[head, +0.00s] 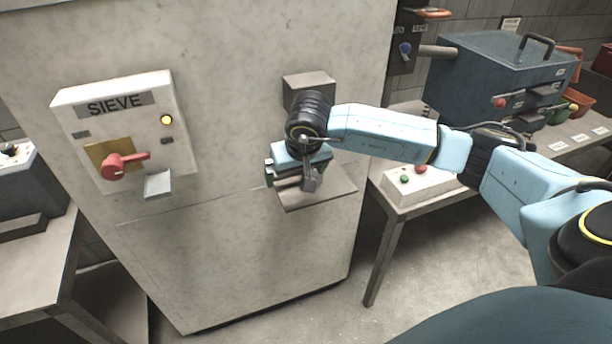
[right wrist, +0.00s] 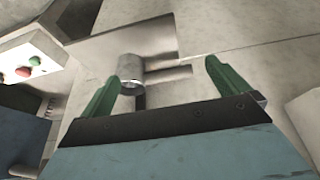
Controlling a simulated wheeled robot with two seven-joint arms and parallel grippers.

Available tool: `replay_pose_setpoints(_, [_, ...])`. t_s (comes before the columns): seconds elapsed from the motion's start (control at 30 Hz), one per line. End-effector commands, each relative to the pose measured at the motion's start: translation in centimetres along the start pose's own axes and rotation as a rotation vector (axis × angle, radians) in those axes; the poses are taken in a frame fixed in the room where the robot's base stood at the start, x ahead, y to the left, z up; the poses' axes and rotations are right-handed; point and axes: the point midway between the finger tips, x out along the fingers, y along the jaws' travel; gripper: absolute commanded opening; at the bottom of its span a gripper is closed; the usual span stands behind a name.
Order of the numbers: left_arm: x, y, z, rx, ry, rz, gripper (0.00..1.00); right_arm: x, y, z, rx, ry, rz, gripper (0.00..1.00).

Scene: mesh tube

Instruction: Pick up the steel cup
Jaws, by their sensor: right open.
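The steel cup (right wrist: 131,70) is a small grey metal cylinder in the right wrist view. It sits at the shelf (right wrist: 110,52) on the machine front, close to the left one of my right gripper's green fingers. My right gripper (right wrist: 162,70) is open, with the cup nearer the left finger than the right. I cannot tell whether finger and cup touch. In the head view my right gripper (head: 277,177) is over the shelf (head: 325,189), and I cannot make out the cup there. My left gripper is not in view.
The shelf juts from a tall pale cabinet (head: 220,250) with a grey block (head: 308,83) above it. A SIEVE panel (head: 118,130) with a red handle is at left. A white button box (head: 415,185) and a dark blue machine (head: 500,85) stand on the right bench.

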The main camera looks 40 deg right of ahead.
Motion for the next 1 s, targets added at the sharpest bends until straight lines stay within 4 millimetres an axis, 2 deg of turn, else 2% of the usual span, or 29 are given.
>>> replay_pose_setpoints(0.17, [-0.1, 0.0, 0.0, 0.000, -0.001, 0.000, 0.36, 0.3, -0.1, -0.8, 0.000, 0.001, -0.002, 1.00])
replay_pose_setpoints(0.43, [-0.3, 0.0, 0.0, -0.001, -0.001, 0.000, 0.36, 1.6, -0.1, -4.1, 0.002, -0.001, -0.002, 1.00])
replay_pose_setpoints(0.5, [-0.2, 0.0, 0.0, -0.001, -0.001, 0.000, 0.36, 3.1, -0.1, -3.8, 0.001, -0.004, -0.001, 1.00])
replay_pose_setpoints(0.6, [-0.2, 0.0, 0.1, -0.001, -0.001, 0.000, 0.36, 4.2, -0.1, -3.8, 0.000, -0.003, -0.002, 1.00])
replay_pose_setpoints(0.9, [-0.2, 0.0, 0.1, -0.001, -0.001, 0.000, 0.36, 4.6, -0.1, -3.8, -0.001, 0.000, -0.002, 1.00])
replay_pose_setpoints(1.0, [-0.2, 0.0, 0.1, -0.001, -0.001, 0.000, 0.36, 4.6, -0.1, -3.8, -0.001, 0.000, -0.002, 0.88])
